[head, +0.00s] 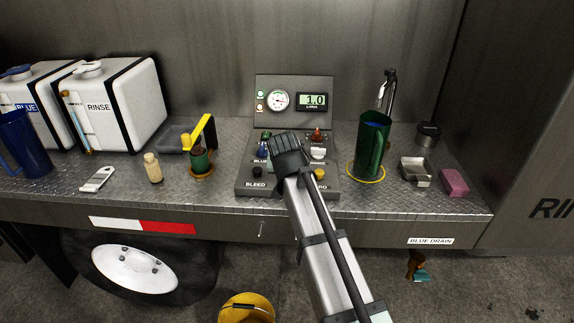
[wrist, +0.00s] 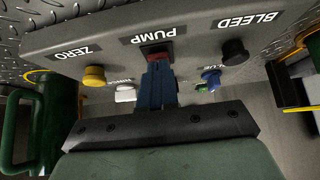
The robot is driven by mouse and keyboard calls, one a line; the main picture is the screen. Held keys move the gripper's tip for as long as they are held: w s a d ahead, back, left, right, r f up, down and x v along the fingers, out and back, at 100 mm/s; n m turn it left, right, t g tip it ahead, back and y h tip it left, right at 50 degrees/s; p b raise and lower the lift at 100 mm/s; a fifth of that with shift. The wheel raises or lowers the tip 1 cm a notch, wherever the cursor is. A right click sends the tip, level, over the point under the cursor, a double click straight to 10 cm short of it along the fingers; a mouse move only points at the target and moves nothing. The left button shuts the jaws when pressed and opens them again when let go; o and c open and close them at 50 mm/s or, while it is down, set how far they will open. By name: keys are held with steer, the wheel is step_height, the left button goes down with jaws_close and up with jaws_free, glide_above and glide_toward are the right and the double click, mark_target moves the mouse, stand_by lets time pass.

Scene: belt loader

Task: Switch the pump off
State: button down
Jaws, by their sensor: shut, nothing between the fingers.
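The pump switch (wrist: 155,49), a red rocker in a dark frame under the PUMP label, shows in the wrist view on the grey control panel (head: 243,186). My gripper (wrist: 157,62) is shut and empty, its blue fingertips right at the switch and covering part of it. I cannot tell whether they touch or press it. In the head view my gripper (head: 286,150) hides the switch. Above are a round gauge (head: 278,100), a display (head: 312,101) reading 1.0 and two small lamps (head: 260,101), the upper one greenish.
A black BLEED button (wrist: 235,52), blue lever (wrist: 211,77), white lever (wrist: 125,93) and yellow ZERO button (wrist: 94,76) flank the fingers closely. A green jug (head: 372,147) stands right of the panel under a tap (head: 389,90).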

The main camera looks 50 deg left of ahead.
steer(key=shift+f, duration=0.15)
steer(key=shift+s+d+f+t+y, duration=0.15)
steer(key=shift+d+f+t+y, duration=0.1)
steer(key=shift+f, duration=0.1)
steer(key=shift+s+d+f+t+y, duration=0.1)
steer(key=shift+s+f+t+y, duration=0.05)
steer(key=shift+f+t+y, duration=0.15)
steer(key=shift+w+a+r, duration=0.15)
steer(key=shift+a, duration=0.05)
steer(key=shift+r, duration=0.15)
steer(key=shift+r, duration=0.65)
steer(key=shift+r, duration=0.1)
